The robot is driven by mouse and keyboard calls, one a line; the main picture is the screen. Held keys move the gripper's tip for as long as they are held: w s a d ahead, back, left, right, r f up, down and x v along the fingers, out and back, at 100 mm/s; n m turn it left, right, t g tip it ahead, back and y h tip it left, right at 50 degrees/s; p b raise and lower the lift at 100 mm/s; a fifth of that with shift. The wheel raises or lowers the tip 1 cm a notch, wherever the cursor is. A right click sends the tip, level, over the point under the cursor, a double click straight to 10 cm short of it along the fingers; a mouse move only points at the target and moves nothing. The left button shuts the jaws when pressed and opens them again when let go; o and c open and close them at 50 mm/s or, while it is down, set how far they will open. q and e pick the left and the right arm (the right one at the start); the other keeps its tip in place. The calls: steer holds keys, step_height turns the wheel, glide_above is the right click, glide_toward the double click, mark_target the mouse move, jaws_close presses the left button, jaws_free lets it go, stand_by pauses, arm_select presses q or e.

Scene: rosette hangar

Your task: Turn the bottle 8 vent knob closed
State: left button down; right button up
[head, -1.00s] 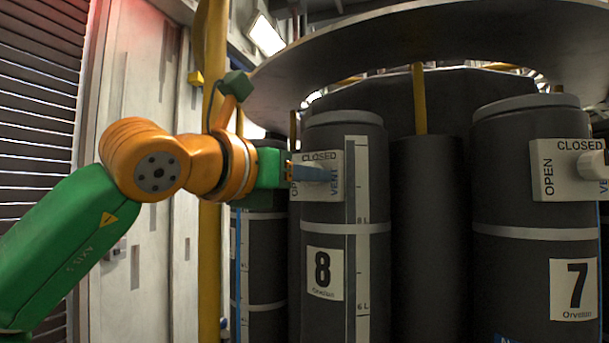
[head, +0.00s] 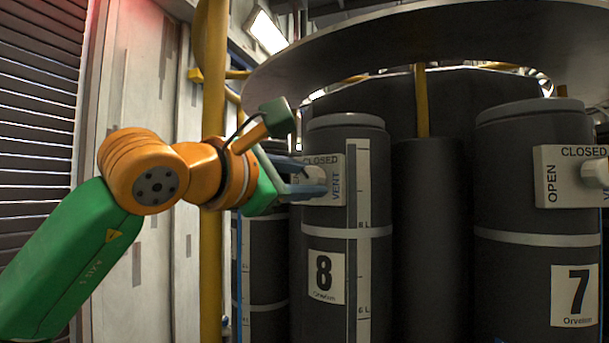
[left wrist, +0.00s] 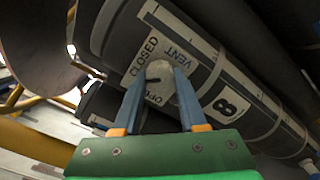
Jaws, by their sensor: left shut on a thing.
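Bottle 8 (head: 327,262) is a dark cylinder with a white "8" label, upright at the middle of the head view. Its white vent plate (head: 336,158) reads CLOSED at the top and VENT at the right; OPEN is partly hidden. The pale vent knob (head: 316,176) sits on the plate. My left gripper (head: 318,182) comes in from the left, rolled at a tilt, its blue-grey fingers shut on the knob. In the left wrist view the fingers lie on both sides of the knob (left wrist: 160,72). A small dark mark shows by its left side, between CLOSED and OPEN. My right gripper is not in view.
Bottle 7 (head: 500,270), with its own vent plate and knob, stands to the right. A darker cylinder (head: 428,240) is between them. A wide round plate (head: 420,40) overhangs the bottles. A yellow post (head: 212,270) stands behind my left arm.

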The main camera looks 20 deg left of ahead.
arm_select(q)
steer(key=m+p, duration=0.1)
steer(key=m, duration=0.4)
steer(key=shift+r+p, duration=0.2)
steer(key=shift+p, duration=0.1)
steer(key=shift+m+p, duration=0.35)
steer(key=shift+m, duration=0.95)
steer(key=shift+f+m, duration=0.15)
steer(key=shift+m, duration=0.15)
steer(key=c, duration=0.5)
jaws_free()
steer(key=shift+o, duration=0.3)
steer(key=shift+s, duration=0.1)
